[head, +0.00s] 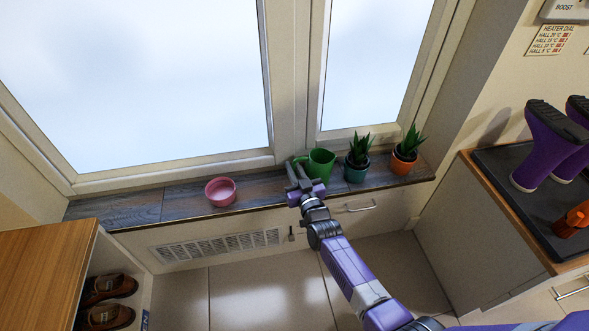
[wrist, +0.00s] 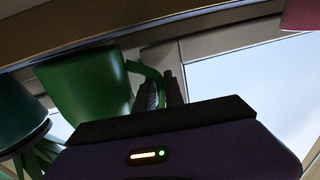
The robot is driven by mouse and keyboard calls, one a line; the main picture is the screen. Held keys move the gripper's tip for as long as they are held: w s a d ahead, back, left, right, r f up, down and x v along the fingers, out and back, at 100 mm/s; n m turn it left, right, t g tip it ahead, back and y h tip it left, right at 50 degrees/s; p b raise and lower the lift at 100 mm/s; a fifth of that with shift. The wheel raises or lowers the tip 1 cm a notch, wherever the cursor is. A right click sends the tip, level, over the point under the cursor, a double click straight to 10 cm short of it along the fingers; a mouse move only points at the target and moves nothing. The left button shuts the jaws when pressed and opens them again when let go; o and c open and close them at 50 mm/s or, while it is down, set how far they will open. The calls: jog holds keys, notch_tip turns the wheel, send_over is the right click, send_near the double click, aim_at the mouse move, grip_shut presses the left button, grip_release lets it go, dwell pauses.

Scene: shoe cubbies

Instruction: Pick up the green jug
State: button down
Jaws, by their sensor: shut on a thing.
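The green jug (head: 321,162) stands on the wooden windowsill in the head view, between a pink bowl and a teal plant pot. In the wrist view the jug (wrist: 88,82) appears large on the left, with its curved handle (wrist: 150,76) toward my fingers. My gripper (head: 297,174) reaches in at the jug's left side in the head view. In the wrist view my gripper (wrist: 162,88) is shut on the jug's handle, with the fingers on either side of it. I cannot tell whether the jug is clear of the sill.
The pink bowl (head: 220,191) is on the sill to the left. The teal plant pot (head: 356,168) stands close to the jug's right, with an orange plant pot (head: 402,162) beyond it. The window is behind.

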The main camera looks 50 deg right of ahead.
notch_tip(320, 180, up, 19)
jog(key=p, duration=1.2)
jog(key=shift+f+p, duration=0.15)
jog(key=shift+p, duration=0.2)
